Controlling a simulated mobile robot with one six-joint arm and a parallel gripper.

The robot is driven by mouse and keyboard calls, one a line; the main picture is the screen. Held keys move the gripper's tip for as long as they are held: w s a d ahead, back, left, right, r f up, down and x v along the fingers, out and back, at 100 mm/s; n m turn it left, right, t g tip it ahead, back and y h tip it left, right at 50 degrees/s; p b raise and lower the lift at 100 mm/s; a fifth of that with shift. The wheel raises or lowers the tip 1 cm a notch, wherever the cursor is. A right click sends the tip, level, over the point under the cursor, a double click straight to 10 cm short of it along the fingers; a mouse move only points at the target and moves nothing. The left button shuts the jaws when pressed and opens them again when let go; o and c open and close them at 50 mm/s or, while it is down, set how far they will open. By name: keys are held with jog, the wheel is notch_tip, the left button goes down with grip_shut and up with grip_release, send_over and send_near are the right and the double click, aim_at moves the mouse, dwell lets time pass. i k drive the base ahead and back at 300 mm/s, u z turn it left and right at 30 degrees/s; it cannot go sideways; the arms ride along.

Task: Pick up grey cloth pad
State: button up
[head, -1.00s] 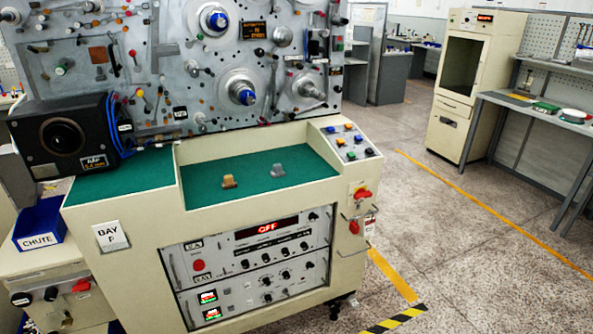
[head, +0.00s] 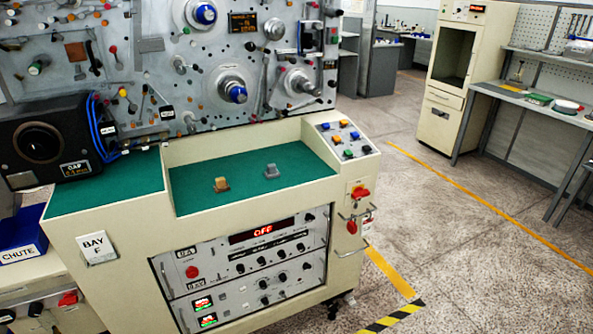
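A small grey object (head: 271,171), which looks like the grey cloth pad, sits on the green top of the machine console in the head view. It is a low lump with a raised middle, to the right of a similar tan piece (head: 221,184). The two are apart, with bare green surface between them. My gripper is not in view, so its state and its distance from the pad do not show.
The green surface (head: 190,202) sits in a recess with raised cream edges. The spindle panel (head: 180,90) rises behind it. A button panel (head: 345,138) is at right, and a blue CHUTE bin (head: 22,240) at lower left. Open floor (head: 450,240) lies to the right.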

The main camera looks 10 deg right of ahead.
aim_at(272, 172)
jog(key=z, duration=0.25)
jog(key=k, duration=1.05)
jog(key=u, duration=1.4)
jog(key=i, duration=1)
jog(key=z, duration=0.15)
